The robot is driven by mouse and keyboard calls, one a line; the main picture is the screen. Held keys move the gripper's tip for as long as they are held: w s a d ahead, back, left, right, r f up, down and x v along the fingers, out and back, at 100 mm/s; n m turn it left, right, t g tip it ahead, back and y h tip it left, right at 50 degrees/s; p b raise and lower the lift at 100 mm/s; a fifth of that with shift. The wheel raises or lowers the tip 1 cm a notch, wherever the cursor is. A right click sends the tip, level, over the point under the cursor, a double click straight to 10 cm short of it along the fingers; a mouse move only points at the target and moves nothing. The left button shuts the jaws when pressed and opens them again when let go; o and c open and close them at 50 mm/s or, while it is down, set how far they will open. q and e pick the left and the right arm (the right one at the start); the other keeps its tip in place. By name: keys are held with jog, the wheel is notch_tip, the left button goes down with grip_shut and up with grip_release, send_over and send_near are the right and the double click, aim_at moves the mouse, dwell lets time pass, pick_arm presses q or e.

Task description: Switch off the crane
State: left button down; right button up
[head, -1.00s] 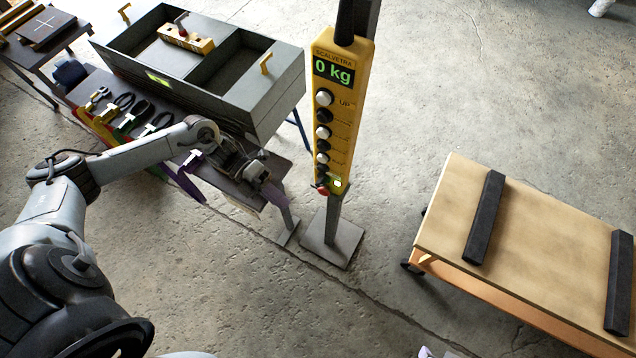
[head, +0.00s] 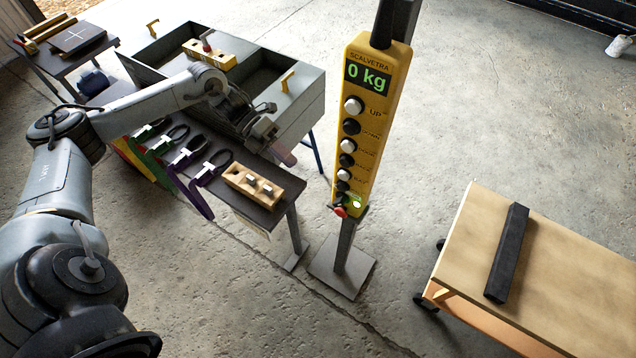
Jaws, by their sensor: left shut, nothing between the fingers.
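The yellow crane pendant (head: 366,120) hangs upright in front of a grey post in the head view. Its display (head: 366,78) reads 0 kg in green. A column of white and black buttons runs down its face. A red button (head: 340,211) sits at its lower left end, beside a lit green-white spot (head: 356,204). My left gripper (head: 284,154) is shut and empty, left of the pendant and apart from it, above the dark bench near the grey box. My right gripper is not in view.
A grey open box (head: 300,110) with yellow handles stands on the bench. Several coloured slings and a wooden block (head: 252,186) lie at the bench's front. Floor between is clear.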

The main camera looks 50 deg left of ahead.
aim_at(335, 201)
pick_arm(q)
jog(key=p+x, duration=0.3)
jog(key=x, duration=1)
jog(key=shift+r, duration=0.15)
jog(key=shift+w+d+f+p, duration=0.15)
jog(key=shift+d+f+p, duration=0.15)
jog(key=shift+d, duration=0.15)
